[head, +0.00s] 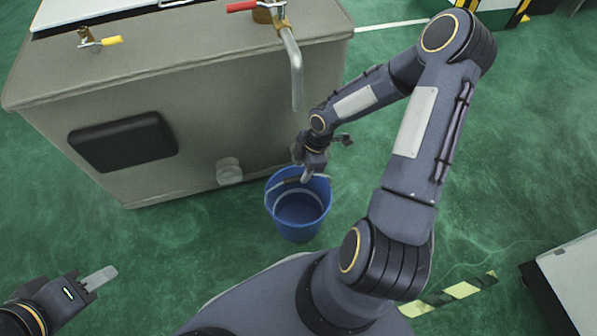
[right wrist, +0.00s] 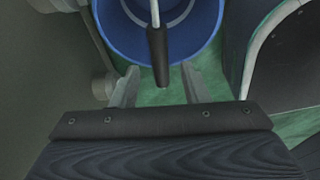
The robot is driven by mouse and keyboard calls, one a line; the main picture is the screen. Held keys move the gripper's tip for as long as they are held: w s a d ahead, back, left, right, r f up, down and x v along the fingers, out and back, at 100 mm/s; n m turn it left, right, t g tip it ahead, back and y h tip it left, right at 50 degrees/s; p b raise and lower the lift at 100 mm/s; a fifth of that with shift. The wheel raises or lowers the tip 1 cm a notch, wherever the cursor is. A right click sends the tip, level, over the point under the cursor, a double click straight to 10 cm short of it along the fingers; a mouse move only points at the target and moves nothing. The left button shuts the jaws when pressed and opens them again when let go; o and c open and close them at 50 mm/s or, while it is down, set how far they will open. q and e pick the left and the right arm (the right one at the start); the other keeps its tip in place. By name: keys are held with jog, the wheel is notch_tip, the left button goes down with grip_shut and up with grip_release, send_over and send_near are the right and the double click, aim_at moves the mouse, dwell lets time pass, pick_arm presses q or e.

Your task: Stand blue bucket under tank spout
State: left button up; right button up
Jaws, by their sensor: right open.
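The blue bucket (head: 298,218) stands upright on the green floor, close to the front of the grey tank (head: 205,95). The tank's bent metal spout (head: 296,75), with a red lever, hangs above and behind the bucket in the head view; I cannot tell whether it is directly over the opening. My right gripper (head: 307,172) is at the bucket's far rim. In the right wrist view, its open fingers (right wrist: 159,80) lie on either side of the dark handle grip (right wrist: 158,55), apart from it, with the blue bucket (right wrist: 112,35) beyond. My left gripper (head: 100,279) is far left, away from the bucket.
A yellow-levered valve (head: 98,41) sits on the tank top. A dark pad (head: 123,143) and a pale round fitting (head: 229,171) are on its front. A pale box (head: 572,280) stands at the lower right. Floor left of the bucket is clear.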

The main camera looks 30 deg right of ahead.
jog(key=p+v, duration=0.1)
jog(key=v, duration=0.4)
jog(key=shift+a+p, duration=0.1)
jog(key=shift+p, duration=0.2)
jog(key=s+a+r+m+t+h, duration=0.1)
jog(key=s+r+m, duration=0.45)
jog(key=r, duration=0.45)
jog(key=s+a+r+m+t+h, duration=0.15)
jog(key=s+r+m, duration=0.35)
jog(key=r, duration=0.6)
pick_arm(q)
notch_tip(320, 180, up, 2)
jog(key=shift+r, duration=0.2)
pick_arm(e)
jog(key=s+a+r+m+t+y, duration=0.2)
jog(key=s+a+r+m+y, duration=0.1)
jog(key=s+a+r+m, duration=0.1)
jog(key=s+m, duration=0.1)
jog(key=m, duration=0.1)
jog(key=shift+s+a+m, duration=0.2)
jog(key=shift+s+m, duration=0.15)
pick_arm(q)
jog(key=shift+r, duration=0.1)
notch_tip(320, 180, up, 29)
jog(key=p, duration=2.9)
jog(key=shift+r, duration=0.2)
pick_arm(e)
notch_tip(320, 180, up, 30)
jog(key=shift+f, duration=0.25)
